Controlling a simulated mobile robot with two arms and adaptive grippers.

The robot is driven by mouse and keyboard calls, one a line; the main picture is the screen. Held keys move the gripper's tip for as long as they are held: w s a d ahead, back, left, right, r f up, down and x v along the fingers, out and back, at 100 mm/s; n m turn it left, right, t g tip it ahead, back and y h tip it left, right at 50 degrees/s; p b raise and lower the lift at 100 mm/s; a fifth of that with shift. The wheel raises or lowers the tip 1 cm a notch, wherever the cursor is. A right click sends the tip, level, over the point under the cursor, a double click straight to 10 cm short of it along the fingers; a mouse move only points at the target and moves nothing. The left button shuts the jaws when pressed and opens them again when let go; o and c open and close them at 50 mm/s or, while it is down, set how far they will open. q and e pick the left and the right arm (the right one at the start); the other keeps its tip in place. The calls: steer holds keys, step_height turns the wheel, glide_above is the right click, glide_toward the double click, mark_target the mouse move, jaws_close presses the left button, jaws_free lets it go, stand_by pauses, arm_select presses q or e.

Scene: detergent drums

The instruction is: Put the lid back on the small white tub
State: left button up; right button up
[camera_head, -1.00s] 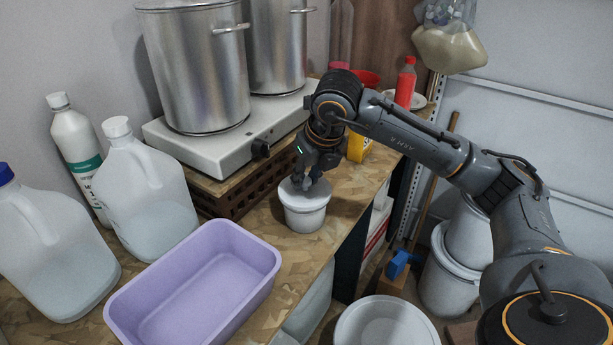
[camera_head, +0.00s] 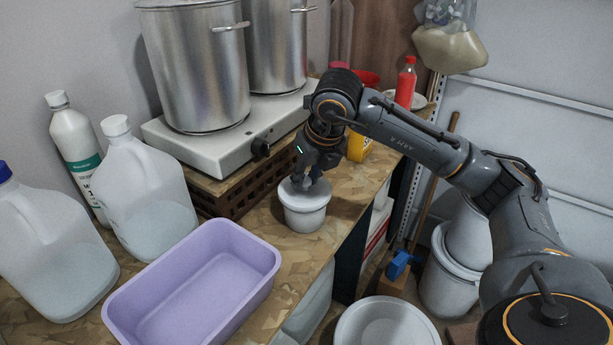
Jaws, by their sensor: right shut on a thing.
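The small white tub (camera_head: 305,216) stands upright on the wood-chip worktop (camera_head: 262,222), right of the purple basin. A light grey-white lid (camera_head: 291,189) lies at the tub's mouth; I cannot tell whether it is fully seated. My right gripper (camera_head: 304,184) points down from above and is shut on the lid, near its middle. The gripper hides part of the lid and the tub's far rim. My left gripper is not in view.
An empty purple basin (camera_head: 196,282) stands at the front. Jugs (camera_head: 143,195) and a bottle (camera_head: 76,150) stand at the left. Steel pots (camera_head: 196,75) sit on a white hob (camera_head: 228,140) behind the tub. White buckets (camera_head: 446,278) stand below, right of the worktop edge.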

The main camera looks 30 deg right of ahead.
steer(key=o, duration=1.4)
steer(key=shift+c, duration=0.2)
steer(key=shift+r, duration=0.15)
steer(key=shift+r+p, duration=2.35)
steer(key=shift+r, duration=1.05)
jaws_close()
steer(key=shift+f, duration=0.3)
